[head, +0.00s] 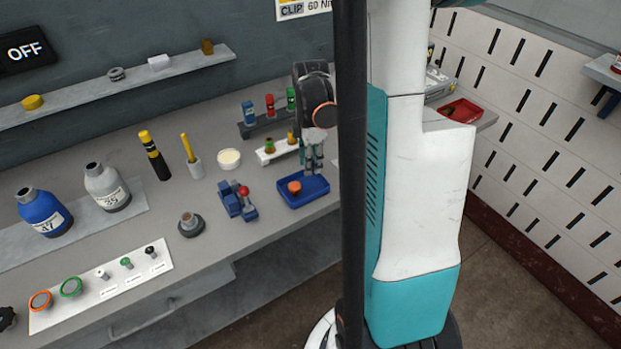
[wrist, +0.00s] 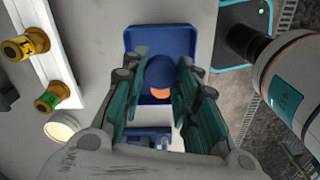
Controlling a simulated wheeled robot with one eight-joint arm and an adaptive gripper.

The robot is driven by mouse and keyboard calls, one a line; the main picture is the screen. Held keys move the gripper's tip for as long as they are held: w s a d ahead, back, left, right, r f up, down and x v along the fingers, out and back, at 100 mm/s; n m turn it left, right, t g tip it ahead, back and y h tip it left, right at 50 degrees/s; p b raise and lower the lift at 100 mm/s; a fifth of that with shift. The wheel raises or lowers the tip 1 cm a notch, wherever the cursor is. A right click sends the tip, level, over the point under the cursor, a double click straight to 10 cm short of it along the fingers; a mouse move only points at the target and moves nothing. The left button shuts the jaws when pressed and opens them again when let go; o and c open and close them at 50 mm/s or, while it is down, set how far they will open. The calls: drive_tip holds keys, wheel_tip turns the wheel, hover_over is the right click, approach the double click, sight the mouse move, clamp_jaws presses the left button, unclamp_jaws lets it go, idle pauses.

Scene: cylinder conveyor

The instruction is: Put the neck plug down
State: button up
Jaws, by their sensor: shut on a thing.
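My gripper (head: 312,161) is above the right part of a blue tray (head: 318,193) on the bench, pointing down. In the wrist view its green-padded fingers (wrist: 160,88) are closed around a dark blue round piece (wrist: 160,70), which I take to be the neck plug. The blue tray (wrist: 134,36) lies under it. An orange-topped round part (head: 294,187) sits in the left part of the tray. In the wrist view the orange part (wrist: 160,94) is partly hidden behind the held piece. The held piece is hard to make out in the head view.
Left of the tray are a blue clamp with a red knob (head: 244,191) and a pale round pot (head: 229,158). A white rack (head: 277,151) with yellow-capped parts and a dark vial rack (head: 263,124) stand behind. Bottles (head: 105,189) stand further left.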

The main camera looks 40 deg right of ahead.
drive_tip(key=shift+f+b, duration=0.65)
drive_tip(key=shift+f, duration=2.1)
drive_tip(key=shift+f, duration=0.2)
drive_tip(key=o, duration=0.5)
drive_tip(key=shift+c, duration=0.2)
drive_tip(key=shift+r, duration=0.15)
wheel_tip(320, 180, up, 12)
drive_tip(key=p, duration=0.3)
drive_tip(key=shift+r, duration=0.1)
